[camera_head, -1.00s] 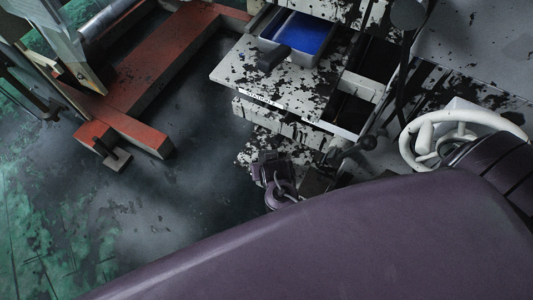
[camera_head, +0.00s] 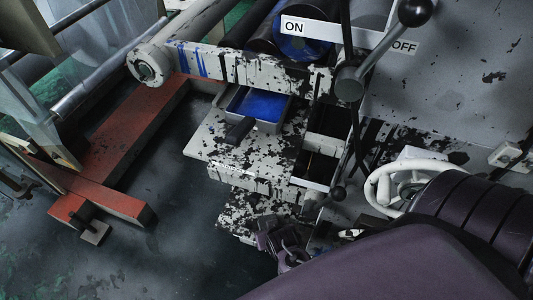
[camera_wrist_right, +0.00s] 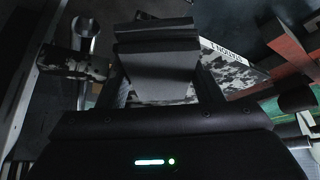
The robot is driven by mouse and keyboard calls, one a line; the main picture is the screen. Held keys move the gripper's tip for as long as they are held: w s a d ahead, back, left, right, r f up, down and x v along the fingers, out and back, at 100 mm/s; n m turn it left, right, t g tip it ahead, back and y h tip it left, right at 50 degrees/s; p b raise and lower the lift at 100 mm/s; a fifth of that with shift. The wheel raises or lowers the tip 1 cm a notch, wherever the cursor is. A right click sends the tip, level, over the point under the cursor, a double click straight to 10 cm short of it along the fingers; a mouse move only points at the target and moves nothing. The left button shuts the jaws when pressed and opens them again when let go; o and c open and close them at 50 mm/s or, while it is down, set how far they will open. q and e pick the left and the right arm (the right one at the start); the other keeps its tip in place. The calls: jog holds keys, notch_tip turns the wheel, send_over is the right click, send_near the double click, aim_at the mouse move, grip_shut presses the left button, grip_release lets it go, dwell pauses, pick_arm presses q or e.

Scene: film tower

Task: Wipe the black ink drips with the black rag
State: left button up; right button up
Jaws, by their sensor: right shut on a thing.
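Black ink drips (camera_head: 265,70) run down the pale beam below the rollers in the head view, beside blue streaks (camera_head: 190,58) at its left end. More black streaks mark the lower front (camera_head: 262,186) under the jutting plate. In the right wrist view, my right gripper (camera_wrist_right: 160,75) is shut on a dark, folded, block-like thing, which looks like the black rag (camera_wrist_right: 156,38). A speckled plate with a lettered edge (camera_wrist_right: 226,50) shows behind it. In the head view, my purple arm fills the lower right and the held rag is not clearly seen. My left gripper is not in view.
A blue ink tray (camera_head: 258,105) with a dark handle sits on the speckled plate (camera_head: 205,138). Open drawers (camera_head: 312,168) are right of it. A lever (camera_head: 390,40), ON/OFF signs and a white handwheel (camera_head: 380,190) stand right. A red frame (camera_head: 115,140) stands left, with dark floor between.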

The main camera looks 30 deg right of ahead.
aim_at(230, 218)
jog(key=shift+p, duration=0.3)
jog(key=shift+w+a+p, duration=0.3)
jog(key=shift+w+a, duration=0.45)
jog(key=shift+w, duration=0.2)
jog(key=shift+w+a+p, duration=0.25)
jog(key=shift+w+a, duration=0.45)
jog(key=shift+w, duration=0.25)
jog(key=shift+w+a+f, duration=0.15)
jog(key=shift+w+a, duration=0.6)
jog(key=shift+w, duration=0.1)
jog(key=shift+a, duration=0.1)
jog(key=shift+w+a, duration=0.85)
jog(key=shift+w, duration=0.3)
jog(key=shift+w+a, duration=0.6)
jog(key=shift+w, duration=0.2)
jog(key=shift+w+a, duration=0.55)
jog(key=shift+w, duration=0.2)
notch_tip(230, 218, up, 6)
jog(key=p, duration=0.7)
